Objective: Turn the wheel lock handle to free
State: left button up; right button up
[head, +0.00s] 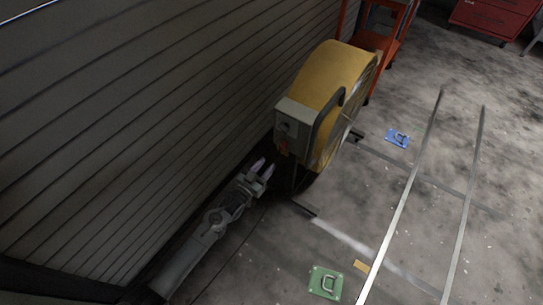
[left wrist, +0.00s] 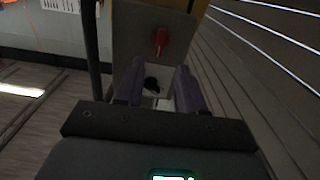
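A red handle (left wrist: 160,42) sits on the grey panel of a control box and points roughly up and down in the left wrist view. A dark round knob (left wrist: 152,84) shows between my fingers. My left gripper (head: 263,167) is open and empty, its purple-grey fingers facing the panel, apart from the red handle. My right gripper is not in view.
A slatted wall (head: 150,130) runs close along the left arm. The fan's black tube handle (head: 322,118) stands beside the box. A green plate with a handle (head: 326,283), a blue one (head: 397,138) and metal rails (head: 405,190) are on the floor. An orange cart (head: 375,42) stands behind.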

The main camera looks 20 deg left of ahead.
pick_arm(q)
jog(key=shift+s+a, duration=0.15)
jog(key=shift+s, duration=0.7)
